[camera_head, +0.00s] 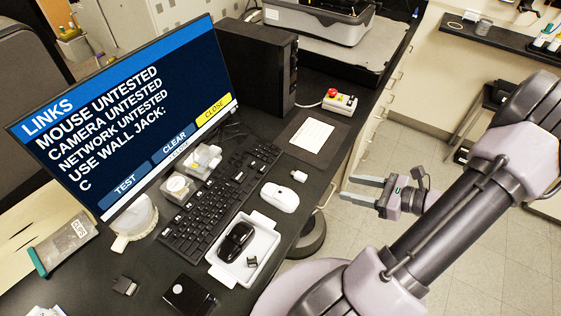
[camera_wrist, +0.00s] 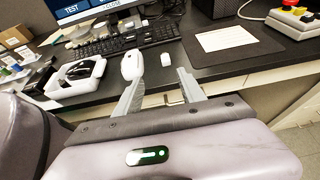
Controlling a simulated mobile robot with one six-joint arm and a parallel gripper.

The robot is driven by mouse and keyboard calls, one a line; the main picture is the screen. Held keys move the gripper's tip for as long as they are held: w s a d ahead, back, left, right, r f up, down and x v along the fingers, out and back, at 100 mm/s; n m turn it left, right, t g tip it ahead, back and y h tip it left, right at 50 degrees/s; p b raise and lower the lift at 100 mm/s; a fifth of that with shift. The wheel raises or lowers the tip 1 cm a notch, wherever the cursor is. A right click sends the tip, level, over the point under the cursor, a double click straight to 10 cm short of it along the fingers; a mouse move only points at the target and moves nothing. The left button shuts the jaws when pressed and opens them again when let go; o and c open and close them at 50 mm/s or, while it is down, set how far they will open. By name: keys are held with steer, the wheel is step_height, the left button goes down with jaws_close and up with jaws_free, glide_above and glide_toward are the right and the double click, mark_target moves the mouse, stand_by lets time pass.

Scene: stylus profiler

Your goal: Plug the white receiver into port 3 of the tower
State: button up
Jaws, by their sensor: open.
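The small white receiver (camera_head: 299,176) lies on the black desk near its front edge, just beyond a white mouse (camera_head: 279,197). The wrist view also shows the receiver (camera_wrist: 166,59), right of the mouse (camera_wrist: 132,64). The black tower (camera_head: 258,65) stands upright behind the right side of the monitor; its ports are too small to make out or number. My gripper (camera_head: 356,190) is open and empty, out past the desk's front edge, to the right of the receiver. In the wrist view its two fingers (camera_wrist: 158,84) point toward the desk, with the receiver beyond the gap between them.
A keyboard (camera_head: 205,206) lies behind the mouse. A white tray (camera_head: 270,246) holds a black mouse and a small dark piece. A dark mat with a white card (camera_head: 312,135) and a red-button box (camera_head: 340,101) lie toward the tower. The monitor (camera_head: 130,105) shows a LINKS list.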

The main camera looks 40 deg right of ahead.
mark_target(300, 175)
steer(key=b+x, duration=0.1)
steer(key=x, duration=0.4)
steer(key=b+x, duration=0.2)
steer(key=x, duration=0.4)
steer(key=d+b+x, duration=0.1)
steer(key=x, duration=0.5)
steer(key=shift+d+f, duration=0.15)
steer(key=shift+f, duration=0.2)
steer(key=shift+r, duration=0.1)
jaws_close()
